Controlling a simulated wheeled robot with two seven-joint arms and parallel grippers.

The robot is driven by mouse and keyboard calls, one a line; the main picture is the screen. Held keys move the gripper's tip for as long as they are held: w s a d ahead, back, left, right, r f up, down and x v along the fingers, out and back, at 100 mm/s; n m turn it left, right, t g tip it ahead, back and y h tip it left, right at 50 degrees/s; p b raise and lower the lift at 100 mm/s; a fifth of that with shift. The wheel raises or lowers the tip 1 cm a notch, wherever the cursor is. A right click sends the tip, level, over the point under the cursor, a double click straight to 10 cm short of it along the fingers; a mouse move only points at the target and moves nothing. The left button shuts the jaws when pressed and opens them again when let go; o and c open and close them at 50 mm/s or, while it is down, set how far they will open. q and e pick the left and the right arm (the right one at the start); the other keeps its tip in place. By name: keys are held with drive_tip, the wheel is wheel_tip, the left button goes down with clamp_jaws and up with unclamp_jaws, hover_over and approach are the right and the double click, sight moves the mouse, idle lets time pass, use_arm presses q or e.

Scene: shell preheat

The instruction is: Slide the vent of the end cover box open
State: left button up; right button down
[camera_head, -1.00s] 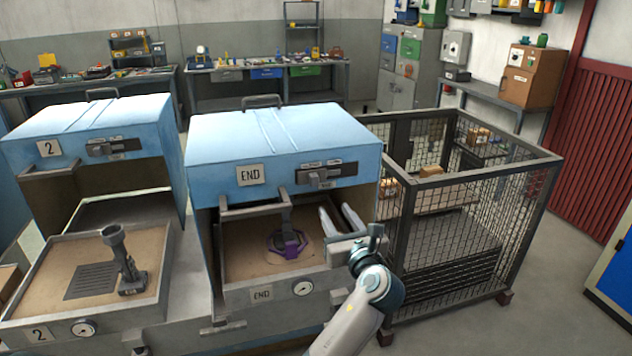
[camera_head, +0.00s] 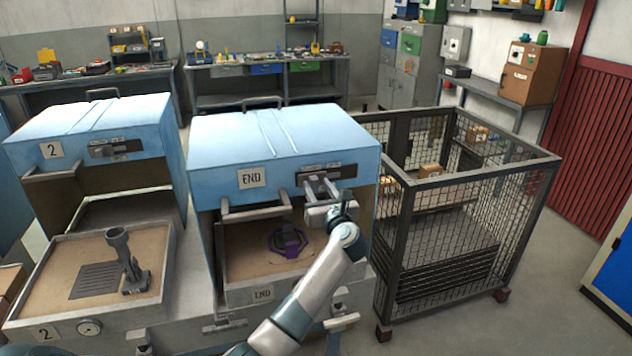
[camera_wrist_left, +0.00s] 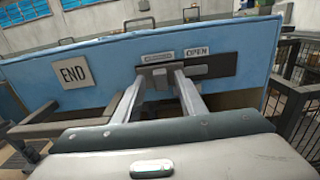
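The end cover box (camera_head: 280,140) is light blue with an END plate. Its vent (camera_head: 342,172) is a dark horizontal slot on the front face, also seen in the left wrist view (camera_wrist_left: 215,65), with an OPEN label above its right part. A grey slide tab (camera_wrist_left: 160,76) sits at the slot's left part, under the other label. My left gripper (camera_head: 319,186) is up at the vent. In the wrist view its two fingers (camera_wrist_left: 160,82) are apart, one on each side of the tab; contact cannot be told. My right gripper is out of view.
A grey handle bar (camera_head: 255,212) crosses the box's lower front, left of my gripper. Below is a sand tray with a purple part (camera_head: 288,243). Box 2 (camera_head: 85,140) stands left; a wire mesh cage (camera_head: 460,225) stands close on the right.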

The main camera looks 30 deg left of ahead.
use_arm(q)
drive_tip(key=shift+x, duration=1.1)
clamp_jaws()
drive_tip(key=w+d, duration=0.2)
drive_tip(key=w+d+b, duration=0.1)
drive_tip(key=w+d, duration=0.2)
drive_tip(key=shift+w, duration=0.3)
drive_tip(key=shift+a, duration=0.1)
drive_tip(key=shift+c, duration=0.2)
unclamp_jaws()
drive_tip(key=shift+o, duration=0.2)
drive_tip(key=shift+w, duration=0.15)
